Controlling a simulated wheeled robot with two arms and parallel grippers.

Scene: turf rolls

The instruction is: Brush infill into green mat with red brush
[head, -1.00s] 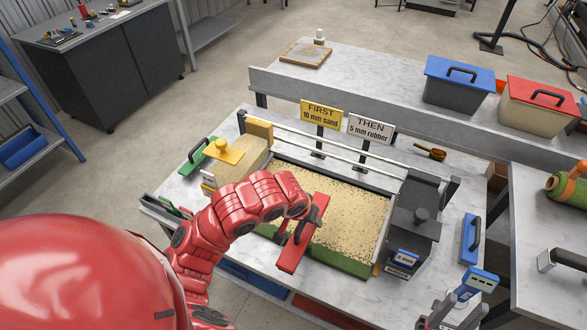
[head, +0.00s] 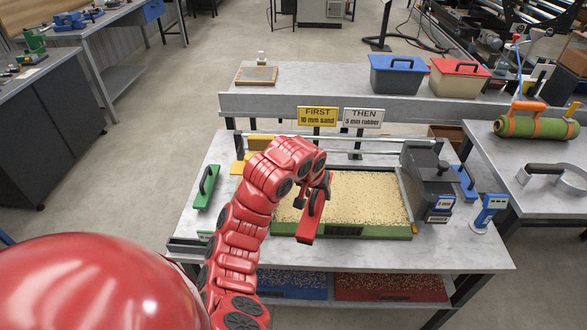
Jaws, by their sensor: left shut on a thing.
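The green mat (head: 385,234) lies in a tray on the marble-topped table, and its green shows along the front edge. Pale tan infill (head: 365,195) covers its top. My left gripper (head: 318,195) is shut on the red brush (head: 306,228). The brush is at the front left of the mat, and its red block reaches down to the front edge. I cannot tell whether its bristles touch the infill. My arm hides the mat's left part. My right gripper is not in view.
A green-handled tool (head: 206,188) lies left of the mat. A dark hopper (head: 430,175) stands at its right, with a blue gauge (head: 490,210) beyond. Two signs, yellow (head: 318,116) and white (head: 363,118), stand behind. Lidded bins (head: 396,75) sit on the back bench.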

